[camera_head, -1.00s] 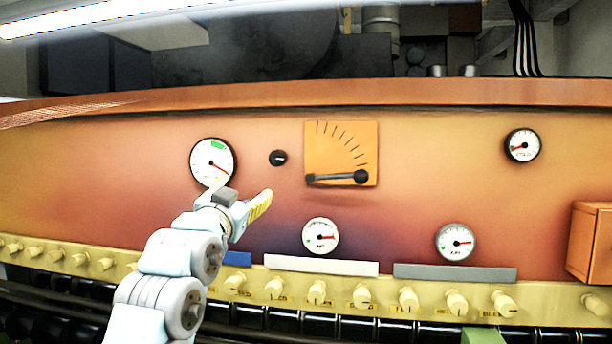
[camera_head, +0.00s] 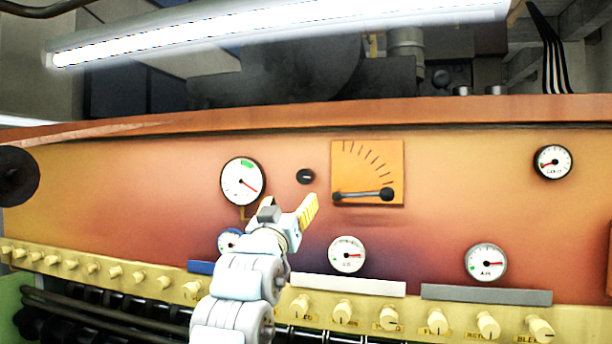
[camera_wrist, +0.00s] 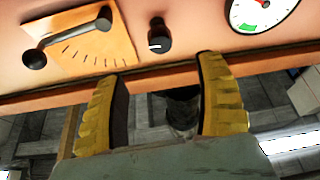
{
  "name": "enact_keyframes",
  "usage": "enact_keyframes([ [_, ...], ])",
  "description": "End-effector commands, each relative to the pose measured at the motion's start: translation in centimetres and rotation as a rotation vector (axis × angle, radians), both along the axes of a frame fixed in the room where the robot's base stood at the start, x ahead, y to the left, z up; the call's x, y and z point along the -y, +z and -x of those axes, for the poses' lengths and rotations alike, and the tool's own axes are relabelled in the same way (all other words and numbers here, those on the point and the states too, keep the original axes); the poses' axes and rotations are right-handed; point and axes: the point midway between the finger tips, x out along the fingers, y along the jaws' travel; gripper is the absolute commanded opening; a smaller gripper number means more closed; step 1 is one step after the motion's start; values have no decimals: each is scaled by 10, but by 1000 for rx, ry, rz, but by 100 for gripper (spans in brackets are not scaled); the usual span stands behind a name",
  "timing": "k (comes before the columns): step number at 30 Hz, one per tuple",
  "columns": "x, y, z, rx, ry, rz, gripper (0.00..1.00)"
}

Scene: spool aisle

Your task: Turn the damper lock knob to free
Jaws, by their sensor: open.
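The small black knob (camera_head: 306,177) with a white mark sits on the orange panel, between a large round gauge and the damper plate (camera_head: 350,150). Its mark lies roughly level in the head view. The knob also shows in the wrist view (camera_wrist: 159,38), beyond the fingertips. The damper lever (camera_head: 362,195) lies nearly level across the plate's lower edge. My gripper (camera_head: 296,209) is below the knob in the head view. In the wrist view my gripper (camera_wrist: 160,70) is open and empty, its yellow fingers apart, with the knob above the gap. No knob label is legible.
The large gauge (camera_head: 242,181) is left of the knob. Smaller gauges (camera_head: 347,254) sit lower on the panel. A row of cream knobs (camera_head: 389,317) runs along the cream ledge below. A lit tube (camera_head: 280,30) hangs above. The panel around the black knob is flat and clear.

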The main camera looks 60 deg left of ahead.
Motion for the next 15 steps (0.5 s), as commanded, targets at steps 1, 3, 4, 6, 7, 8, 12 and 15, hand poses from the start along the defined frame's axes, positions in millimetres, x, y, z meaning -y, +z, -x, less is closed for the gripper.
enact_keyframes([
  [1,-4,4,-5,1,-3,4,71],
  [3,-10,6,-10,-1,-2,5,71],
  [4,-12,7,-12,0,-2,4,71],
  [6,-16,12,-15,3,-1,1,71],
  [7,-18,14,-17,4,-1,0,71],
  [8,-21,15,-19,3,-1,1,71],
  [12,-30,18,-31,-2,-3,3,71],
  [15,-38,22,-35,1,-1,3,71],
])
